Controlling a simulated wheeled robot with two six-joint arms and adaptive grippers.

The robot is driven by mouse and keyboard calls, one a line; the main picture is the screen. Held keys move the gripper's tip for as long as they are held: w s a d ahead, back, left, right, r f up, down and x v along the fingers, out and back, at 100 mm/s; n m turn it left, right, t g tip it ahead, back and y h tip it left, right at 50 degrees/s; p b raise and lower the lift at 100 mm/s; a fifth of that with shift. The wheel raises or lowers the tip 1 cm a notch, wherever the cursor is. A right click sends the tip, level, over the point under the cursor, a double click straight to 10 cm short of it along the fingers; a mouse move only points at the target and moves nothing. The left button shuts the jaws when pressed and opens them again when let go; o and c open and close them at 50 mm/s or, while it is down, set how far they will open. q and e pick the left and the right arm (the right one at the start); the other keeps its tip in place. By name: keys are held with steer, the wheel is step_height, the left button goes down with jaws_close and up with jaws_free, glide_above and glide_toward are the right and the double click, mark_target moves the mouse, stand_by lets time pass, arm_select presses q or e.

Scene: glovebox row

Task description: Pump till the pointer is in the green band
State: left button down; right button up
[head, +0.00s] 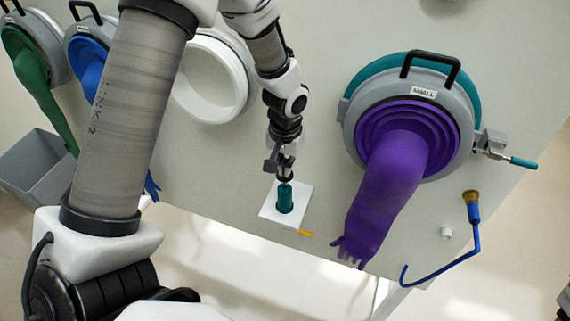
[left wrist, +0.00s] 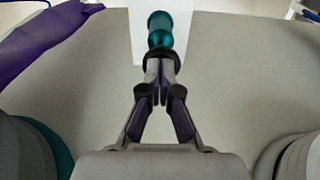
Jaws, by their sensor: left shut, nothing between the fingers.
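A teal pump knob (head: 285,198) stands on a white plate (head: 299,208) on the pale panel. It also shows in the left wrist view (left wrist: 160,32), just beyond my fingertips. My left gripper (head: 284,177) is shut and empty, with its tips right at the near end of the teal knob. In the left wrist view the closed fingers (left wrist: 160,78) meet at a dark collar by the knob; I cannot tell whether they touch it. No gauge, pointer or green band can be made out. My right gripper is not in view.
A teal-rimmed port with a purple glove (head: 385,180) hangs just right of the plate. A white ring port (head: 211,77) and blue and green gloves (head: 41,92) are at left. A teal-handled valve (head: 508,158) and blue hose (head: 447,268) are at right.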

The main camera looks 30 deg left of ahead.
mark_target(285, 179)
arm_select(q)
steer(key=shift+s, duration=0.1)
step_height(285, 179, down, 5)
steer(key=b, duration=0.3)
steer(key=shift+r, duration=0.25)
